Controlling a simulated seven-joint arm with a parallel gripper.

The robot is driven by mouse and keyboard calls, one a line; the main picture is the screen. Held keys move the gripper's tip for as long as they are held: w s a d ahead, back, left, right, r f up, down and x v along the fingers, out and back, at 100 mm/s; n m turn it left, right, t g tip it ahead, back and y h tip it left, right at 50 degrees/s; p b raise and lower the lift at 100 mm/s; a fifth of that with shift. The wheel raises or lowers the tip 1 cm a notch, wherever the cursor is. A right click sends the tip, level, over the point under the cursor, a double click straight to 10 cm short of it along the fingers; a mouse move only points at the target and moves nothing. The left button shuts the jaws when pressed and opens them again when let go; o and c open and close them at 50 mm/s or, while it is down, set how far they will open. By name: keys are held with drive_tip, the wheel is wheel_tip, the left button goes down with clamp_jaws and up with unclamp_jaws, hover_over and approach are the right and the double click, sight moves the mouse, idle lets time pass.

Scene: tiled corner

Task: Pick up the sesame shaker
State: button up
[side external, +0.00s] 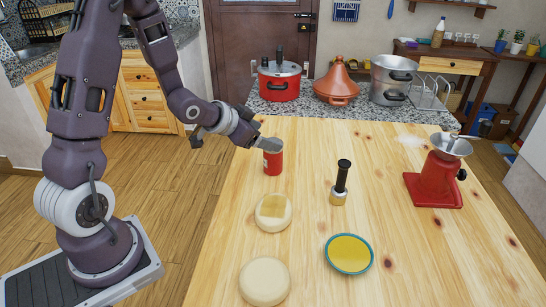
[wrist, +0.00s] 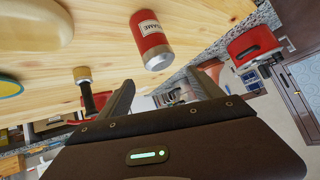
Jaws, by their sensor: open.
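The sesame shaker (side external: 272,160) is a red can standing upright on the wooden table, near its left edge. In the wrist view the shaker (wrist: 151,38) looks upside down, with a pale label and a silver end pointing toward my gripper. My gripper (side external: 262,143) is just above and left of the shaker in the side view, partly covering its top. In the wrist view my gripper (wrist: 160,80) is open, its fingers spread with nothing between them. The shaker lies just beyond the fingertips; whether they touch it is unclear.
On the table (side external: 400,270) are a cheese-like round (side external: 263,281), another with a yellow top (side external: 273,221), a black-handled tool (side external: 342,184), a teal-rimmed yellow bowl (side external: 348,255) and a red grinder (side external: 436,180). A red pot (side external: 279,84) and an orange tagine (side external: 336,90) stand behind.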

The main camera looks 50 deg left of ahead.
sight(273, 156)
drive_tip(key=f, duration=0.2)
drive_tip(key=a+f+t+h, duration=0.1)
drive_tip(key=f, duration=0.1)
drive_tip(key=f+n+t, duration=0.1)
drive_tip(key=f, duration=0.1)
drive_tip(key=shift+w+a+f, duration=0.1)
drive_tip(key=shift+w+a, duration=0.1)
drive_tip(key=shift+w, duration=0.1)
drive_tip(key=shift+f+t, duration=0.15)
drive_tip(key=shift+t, duration=0.25)
drive_tip(key=x, duration=0.7)
drive_tip(key=shift+w+d+r, duration=0.1)
drive_tip(key=shift+d+r, duration=0.1)
drive_tip(key=c, duration=1.6)
